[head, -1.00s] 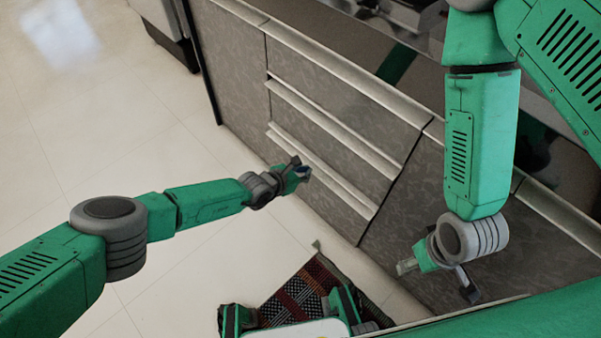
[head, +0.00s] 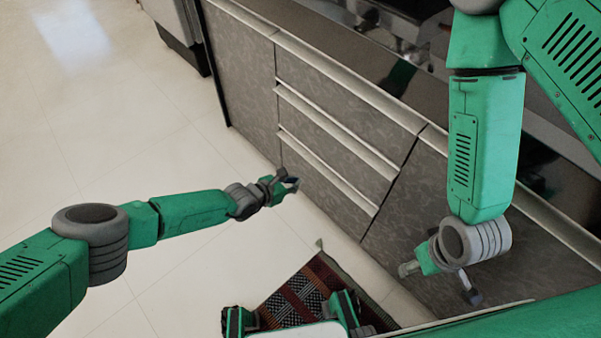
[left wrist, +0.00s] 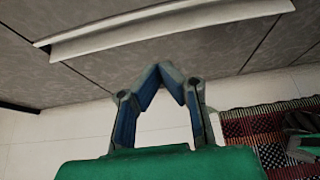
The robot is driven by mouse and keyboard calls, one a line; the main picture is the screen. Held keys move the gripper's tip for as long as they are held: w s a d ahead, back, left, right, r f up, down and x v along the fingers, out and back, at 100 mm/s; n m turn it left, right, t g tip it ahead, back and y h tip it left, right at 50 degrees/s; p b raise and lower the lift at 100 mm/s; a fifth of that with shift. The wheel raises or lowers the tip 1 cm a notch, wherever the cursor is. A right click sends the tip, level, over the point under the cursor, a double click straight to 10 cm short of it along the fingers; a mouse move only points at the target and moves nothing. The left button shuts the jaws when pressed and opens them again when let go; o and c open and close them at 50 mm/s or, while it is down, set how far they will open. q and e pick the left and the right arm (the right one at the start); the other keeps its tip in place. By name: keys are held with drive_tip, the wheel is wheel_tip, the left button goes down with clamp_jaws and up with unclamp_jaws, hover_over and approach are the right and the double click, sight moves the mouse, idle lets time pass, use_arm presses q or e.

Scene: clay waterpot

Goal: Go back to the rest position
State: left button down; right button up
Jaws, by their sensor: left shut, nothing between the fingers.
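My left gripper (head: 291,184) is held out over the floor in front of the grey drawer cabinet, a little apart from its drawer fronts. In the left wrist view, its blue-lined fingers (left wrist: 172,78) meet at the tips with nothing between them. My right gripper (head: 438,282) hangs below the right forearm, close to the cabinet front at the lower right. Its two fingers are spread apart and no object shows between them. No waterpot is visible in these views.
The grey cabinet (head: 335,153) has drawers with pale handle strips and a dark worktop (head: 400,75). A patterned red and black rug (head: 305,290) lies by my base. Pale tiled floor (head: 130,130) is clear on the left.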

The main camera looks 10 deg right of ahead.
use_arm(q)
drive_tip(key=p+v, duration=0.5)
drive_tip(key=v, duration=0.1)
drive_tip(key=shift+a, duration=0.35)
drive_tip(key=shift+d, duration=0.1)
